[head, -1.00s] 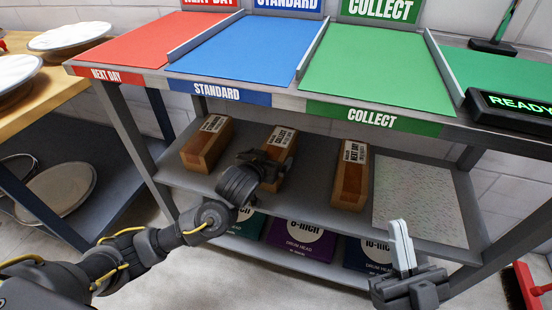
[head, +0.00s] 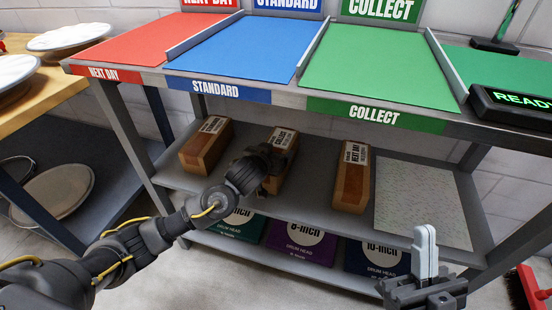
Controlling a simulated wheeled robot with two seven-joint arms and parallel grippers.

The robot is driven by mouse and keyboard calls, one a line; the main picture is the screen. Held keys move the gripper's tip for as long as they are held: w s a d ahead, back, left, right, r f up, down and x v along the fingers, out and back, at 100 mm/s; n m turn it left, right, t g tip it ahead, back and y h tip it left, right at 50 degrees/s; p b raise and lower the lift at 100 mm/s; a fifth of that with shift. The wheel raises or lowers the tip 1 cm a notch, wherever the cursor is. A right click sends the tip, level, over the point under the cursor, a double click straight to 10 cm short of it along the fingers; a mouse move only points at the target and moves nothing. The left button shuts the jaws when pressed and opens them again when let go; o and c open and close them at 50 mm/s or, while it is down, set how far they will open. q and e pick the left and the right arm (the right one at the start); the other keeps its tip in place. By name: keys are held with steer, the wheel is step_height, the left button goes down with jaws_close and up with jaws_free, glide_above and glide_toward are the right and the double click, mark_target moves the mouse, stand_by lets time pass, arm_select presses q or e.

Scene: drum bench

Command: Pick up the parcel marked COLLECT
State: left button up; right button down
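The parcel marked COLLECT (head: 288,170) is a brown box with a white label, in the middle of the three parcels on the shelf under the bench. My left gripper (head: 268,166) is at its front left side and covers part of it. The gripper's fingers are hidden against the parcel, so I cannot tell whether they are closed on it. My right gripper (head: 425,252) is in front of the shelf at the lower right, away from the parcels. Its finger shows edge-on, and its opening is unclear.
A parcel with an unclear label (head: 206,146) stands to the left and a NEXT DAY parcel (head: 352,178) to the right. A pale speckled mat (head: 422,200) lies on the shelf at right. Drum head boxes (head: 300,242) sit below. The bench top overhangs the shelf.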

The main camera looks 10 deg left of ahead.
arm_select(q)
steer(key=c, duration=0.5)
steer(key=shift+r, duration=0.2)
steer(key=shift+c, duration=0.2)
